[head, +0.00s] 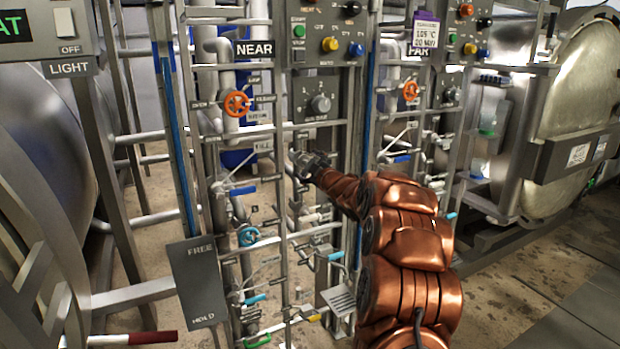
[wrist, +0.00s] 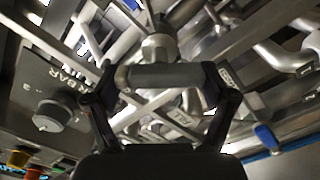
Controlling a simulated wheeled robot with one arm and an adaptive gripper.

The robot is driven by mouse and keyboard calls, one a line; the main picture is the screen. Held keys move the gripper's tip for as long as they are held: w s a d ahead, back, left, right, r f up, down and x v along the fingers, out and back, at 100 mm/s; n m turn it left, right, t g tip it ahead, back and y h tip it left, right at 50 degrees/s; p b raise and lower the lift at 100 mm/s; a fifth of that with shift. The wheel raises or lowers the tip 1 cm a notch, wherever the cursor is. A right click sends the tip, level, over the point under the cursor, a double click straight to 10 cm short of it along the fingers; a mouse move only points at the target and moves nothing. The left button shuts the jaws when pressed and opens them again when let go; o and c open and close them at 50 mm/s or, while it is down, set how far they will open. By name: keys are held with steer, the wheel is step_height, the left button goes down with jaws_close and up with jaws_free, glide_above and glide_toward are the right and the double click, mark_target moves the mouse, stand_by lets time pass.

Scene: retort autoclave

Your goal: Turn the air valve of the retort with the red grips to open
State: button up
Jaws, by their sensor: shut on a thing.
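My gripper (head: 308,163) is at the pipe rack below the control panel of the NEAR column (head: 254,49). In the wrist view my gripper (wrist: 160,86) is shut on a dark grey cylindrical valve grip (wrist: 165,76), with one finger at each end. A pale metal stem (wrist: 158,46) meets the grip at its middle. In the head view the grip is hidden by my gripper, and I cannot read a label for it. A red grip (head: 153,338) on a white bar shows low at the left, by the left retort (head: 40,140).
Orange handwheels (head: 237,104) and (head: 410,91), a blue handwheel (head: 248,236) and several blue-gripped levers crowd the racks. A FREE/HOLD plate (head: 198,280) stands at the front left. The right retort (head: 585,115) is beyond the FAR column. Floor is clear at lower right.

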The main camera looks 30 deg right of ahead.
steer(key=n+b, duration=0.1)
steer(key=n, duration=0.1)
steer(key=n+b, duration=0.1)
steer(key=b, duration=0.1)
steer(key=n+b, duration=0.2)
steer(key=shift+f+n, duration=0.3)
steer(key=shift+f, duration=0.05)
steer(key=shift+a+n+b, duration=0.1)
steer(key=shift+n+b, duration=1.15)
steer(key=shift+n, duration=0.15)
steer(key=shift+r, duration=0.1)
steer(key=o, duration=1)
steer(key=s+a, duration=0.1)
steer(key=s, duration=1.1)
